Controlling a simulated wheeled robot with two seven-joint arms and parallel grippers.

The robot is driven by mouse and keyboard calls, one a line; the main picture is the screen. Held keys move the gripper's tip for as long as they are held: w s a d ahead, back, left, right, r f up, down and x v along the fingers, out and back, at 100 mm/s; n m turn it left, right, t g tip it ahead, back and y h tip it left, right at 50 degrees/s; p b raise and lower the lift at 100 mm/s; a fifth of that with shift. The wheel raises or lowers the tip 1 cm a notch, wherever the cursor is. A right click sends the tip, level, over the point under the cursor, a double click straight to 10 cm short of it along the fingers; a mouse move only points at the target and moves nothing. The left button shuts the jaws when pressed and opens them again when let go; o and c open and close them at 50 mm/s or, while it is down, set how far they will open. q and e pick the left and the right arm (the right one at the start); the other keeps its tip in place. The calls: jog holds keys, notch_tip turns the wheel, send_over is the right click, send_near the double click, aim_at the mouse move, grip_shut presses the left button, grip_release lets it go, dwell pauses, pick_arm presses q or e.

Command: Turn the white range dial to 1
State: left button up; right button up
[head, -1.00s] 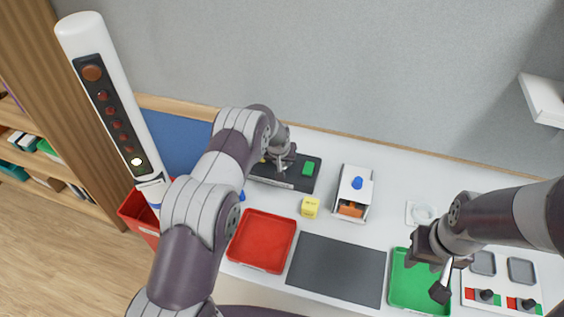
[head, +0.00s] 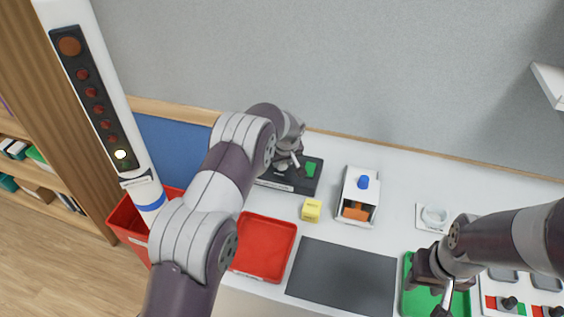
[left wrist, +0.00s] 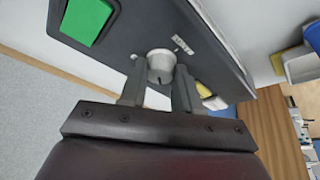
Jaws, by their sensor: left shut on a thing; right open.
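The white range dial (left wrist: 161,66) stands on a dark panel (left wrist: 130,30) and sits between the fingers of my left gripper (left wrist: 158,88) in the left wrist view. The fingers are shut on it. A small white label lies beside the dial; its text and the dial's setting are too small to read. In the head view the panel (head: 302,186) is at the back of the table, and my left gripper (head: 287,168) covers the dial there. My right gripper (head: 441,297) is open and empty above the green tray.
A red tray (head: 262,248), dark grey mat (head: 340,277), yellow cube (head: 311,210) and white box (head: 359,196) with a blue knob lie near the panel. A green tray (head: 412,303) is at right. A white column (head: 70,12) with one lit lamp stands at left.

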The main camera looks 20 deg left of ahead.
pick_arm(q)
jog(key=shift+r, duration=0.1)
jog(key=o, duration=1)
jog(key=shift+o, duration=0.2)
jog(key=shift+s+d+r, duration=0.1)
jog(key=shift+d+r, duration=0.05)
jog(key=shift+r, duration=0.25)
jog(key=b+v, duration=0.3)
jog(key=v, duration=0.9)
